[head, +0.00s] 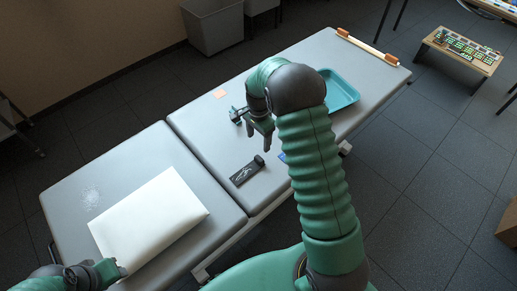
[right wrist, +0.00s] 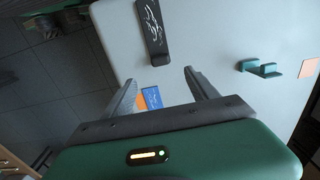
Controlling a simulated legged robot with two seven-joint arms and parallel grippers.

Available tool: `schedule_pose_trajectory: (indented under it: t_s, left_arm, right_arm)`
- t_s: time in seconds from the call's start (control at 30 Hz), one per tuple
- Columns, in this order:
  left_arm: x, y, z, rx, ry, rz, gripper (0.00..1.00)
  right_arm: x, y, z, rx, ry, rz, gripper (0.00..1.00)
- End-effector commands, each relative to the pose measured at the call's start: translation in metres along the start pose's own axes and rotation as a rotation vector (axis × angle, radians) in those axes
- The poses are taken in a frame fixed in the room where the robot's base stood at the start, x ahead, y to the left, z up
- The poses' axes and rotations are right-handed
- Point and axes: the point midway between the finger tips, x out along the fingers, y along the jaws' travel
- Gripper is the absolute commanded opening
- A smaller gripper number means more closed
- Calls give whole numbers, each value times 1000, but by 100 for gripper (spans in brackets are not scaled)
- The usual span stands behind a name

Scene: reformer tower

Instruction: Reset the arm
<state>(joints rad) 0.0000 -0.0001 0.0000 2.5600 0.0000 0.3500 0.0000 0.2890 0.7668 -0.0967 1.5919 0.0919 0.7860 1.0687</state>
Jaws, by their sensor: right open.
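My right arm reaches over the grey padded table (head: 200,130). Its gripper (head: 262,130) points down above the table, between a small teal and dark fixture (head: 238,114) and a black case with white marks (head: 246,171). In the right wrist view, the gripper (right wrist: 160,78) has its two fingers wide apart with nothing held between them. The black case (right wrist: 151,32) lies beyond the fingertips, and a small blue card (right wrist: 152,98) shows between the fingers. My left gripper (head: 118,270) is at the lower left, by the white pillow's near edge; its jaws are unclear.
A white pillow (head: 150,222) lies on the table's left section. A teal tray (head: 342,90) sits behind my right arm, partly hidden. An orange square (head: 220,94) lies near the far edge. A grey bin (head: 213,25) and a low wooden stand (head: 458,60) are on the floor.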

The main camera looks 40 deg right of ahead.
Motion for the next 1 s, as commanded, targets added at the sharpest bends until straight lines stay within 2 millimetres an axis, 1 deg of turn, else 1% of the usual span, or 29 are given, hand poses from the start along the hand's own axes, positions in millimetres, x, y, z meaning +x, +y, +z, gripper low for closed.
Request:
schedule_pose_trajectory:
  t_s: [0.03, 0.1, 0.2, 0.4, 0.47, 0.53, 0.57, 0.63, 0.67, 0.7, 0.77, 0.8, 0.9, 1.0]
  left_arm:
    - [-3, 0, -1, 0, 0, 0, 38]
    - [-4, 0, -1, 0, 0, 0, 38]
    - [-5, 0, -1, 0, 0, 0, 38]
    - [-5, 0, -1, 0, 0, 0, 38]
    - [-8, 0, -2, 0, 0, 0, 38]
    - [-16, 0, -4, 0, 0, 0, 38]
    - [-20, 0, -5, 0, 0, 0, 38]
    - [-32, 0, -8, 0, 0, 0, 38]
    - [-38, 0, -9, 0, 0, 0, 38]
    - [-44, 0, -10, 0, 0, 0, 38]
    - [-52, 0, -12, 0, 0, 0, 38]
    - [-57, 0, -14, 0, 0, 0, 38]
    - [-64, 0, -15, 0, 0, 0, 38]
    - [-66, 0, -15, 0, 0, 0, 38]
  right_arm:
    - [-14, -1, 0, -1, 1, -3, 68]
    - [-27, -1, 0, -1, 1, -2, 68]
    - [-39, -1, 0, -1, 0, -1, 68]
    - [-45, 0, 0, -3, 0, 0, 68]
    - [-50, 1, 6, -34, 0, -4, 68]
    - [-65, 8, 23, -143, 6, -22, 68]
    - [-74, 12, 35, -219, 11, -35, 68]
    - [-97, 31, 68, -448, 29, -67, 68]
    - [-106, 41, 84, -561, 42, -83, 68]
    - [-117, 56, 105, -716, 59, -103, 68]
    - [-130, 80, 132, -938, 91, -130, 68]
    - [-135, 97, 147, -1074, 112, -144, 68]
    - [-142, 130, 171, -1333, 158, -167, 68]
    - [-141, 146, 181, -1465, 183, -175, 68]
